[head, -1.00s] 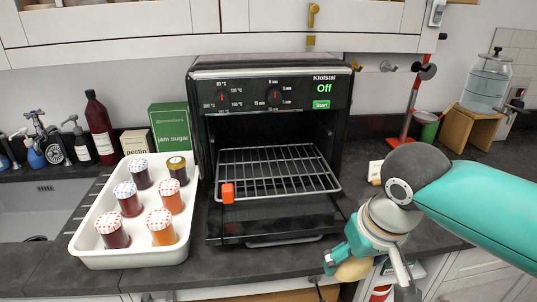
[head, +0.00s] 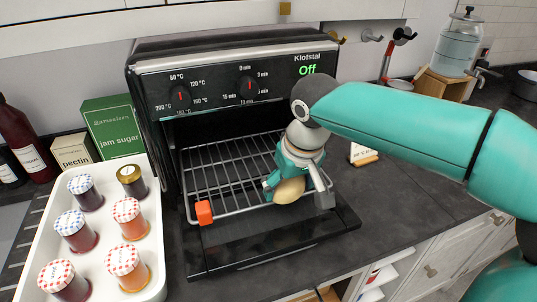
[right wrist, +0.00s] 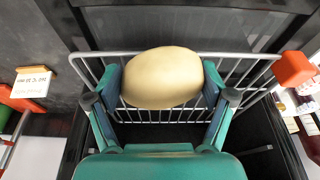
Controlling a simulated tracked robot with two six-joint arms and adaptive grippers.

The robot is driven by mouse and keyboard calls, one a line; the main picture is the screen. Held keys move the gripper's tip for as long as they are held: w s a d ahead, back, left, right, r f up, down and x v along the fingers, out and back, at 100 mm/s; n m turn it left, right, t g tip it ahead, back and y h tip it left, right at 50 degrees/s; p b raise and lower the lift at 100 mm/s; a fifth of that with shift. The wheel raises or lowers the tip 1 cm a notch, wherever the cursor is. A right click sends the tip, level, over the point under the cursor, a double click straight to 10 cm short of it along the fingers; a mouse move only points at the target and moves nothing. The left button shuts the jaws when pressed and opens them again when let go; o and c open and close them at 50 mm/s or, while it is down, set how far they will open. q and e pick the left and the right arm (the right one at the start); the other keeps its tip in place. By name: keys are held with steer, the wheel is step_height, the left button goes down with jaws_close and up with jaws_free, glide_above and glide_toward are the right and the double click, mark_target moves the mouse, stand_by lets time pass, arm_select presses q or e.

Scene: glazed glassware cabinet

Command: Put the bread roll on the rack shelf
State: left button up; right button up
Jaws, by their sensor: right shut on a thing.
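My right gripper (head: 290,187) is shut on the pale bread roll (head: 289,190) at the front right of the wire rack shelf (head: 228,170). In the right wrist view the bread roll (right wrist: 162,78) sits between the two fingers, over the wire rack (right wrist: 240,72). I cannot tell whether the roll touches the wires. The rack sticks out of the open oven (head: 240,90), with an orange clip (head: 204,212) on its front left corner. My left gripper is not in view.
The lowered oven door (head: 270,245) lies below the rack. A white tray (head: 92,188) of several jam jars stands at the left. A small card on a wooden stand (head: 363,154) is right of the oven. The rack's left part is bare.

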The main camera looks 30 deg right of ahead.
mark_target(270, 167)
steer(key=w, duration=0.2)
steer(key=w+d+p, duration=0.1)
steer(key=w, duration=0.4)
steer(key=shift+w+d+p, duration=0.2)
steer(key=shift+d+p, duration=0.2)
steer(key=w, duration=0.2)
steer(key=w+p, duration=0.1)
steer(key=shift+w+d+f, duration=0.1)
steer(key=shift+d+f, duration=0.25)
steer(key=shift+f, duration=0.35)
steer(key=shift+f, duration=0.15)
steer(key=o, duration=1)
